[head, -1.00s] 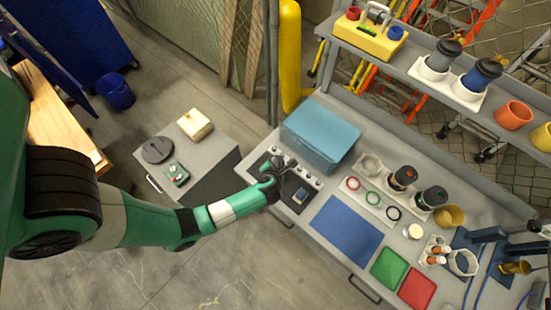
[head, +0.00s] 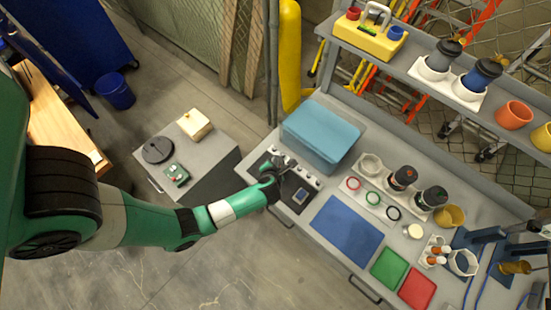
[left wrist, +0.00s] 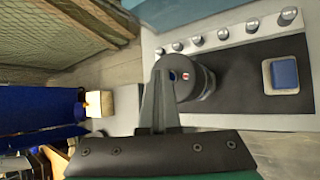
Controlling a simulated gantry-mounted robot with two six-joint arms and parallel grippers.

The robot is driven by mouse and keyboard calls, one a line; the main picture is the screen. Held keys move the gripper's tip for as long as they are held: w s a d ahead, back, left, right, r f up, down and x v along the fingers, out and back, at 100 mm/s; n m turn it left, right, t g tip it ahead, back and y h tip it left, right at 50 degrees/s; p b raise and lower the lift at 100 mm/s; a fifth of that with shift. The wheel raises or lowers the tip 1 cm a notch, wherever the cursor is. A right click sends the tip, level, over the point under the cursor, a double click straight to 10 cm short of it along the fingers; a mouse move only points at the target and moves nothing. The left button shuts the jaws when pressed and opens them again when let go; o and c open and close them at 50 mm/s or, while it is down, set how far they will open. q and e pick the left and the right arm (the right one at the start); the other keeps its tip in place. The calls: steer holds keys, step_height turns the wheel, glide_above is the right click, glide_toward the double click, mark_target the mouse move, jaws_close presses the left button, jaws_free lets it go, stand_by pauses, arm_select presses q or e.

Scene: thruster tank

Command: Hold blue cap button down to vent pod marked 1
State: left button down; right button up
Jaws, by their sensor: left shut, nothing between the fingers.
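A dark grey round pod (left wrist: 197,83) stands on the black mat in the left wrist view. Its top has a small blue button (left wrist: 172,75) and a small red and white mark; I cannot read a number there. My left gripper (left wrist: 160,72) is shut and empty, its fingertips at the button's edge. I cannot tell whether they press it. In the head view my left gripper (head: 284,167) is over the dark mat (head: 299,204) at the bench's left end and largely hides the pod. My right gripper is not in view.
Several silver knobs (left wrist: 223,33) line a pale rail beside the pod. A blue block (left wrist: 284,73) sits in a pale holder on the mat. A teal box (head: 320,135) stands close behind the gripper. A blue mat (head: 346,231) and dark canisters (head: 430,199) are to the right.

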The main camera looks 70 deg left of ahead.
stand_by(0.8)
arm_select(q)
steer(key=shift+r+p, duration=0.9)
steer(key=shift+p, duration=0.2)
step_height(320, 180, up, 5)
steer(key=p, duration=0.5)
steer(key=shift+p, duration=0.35)
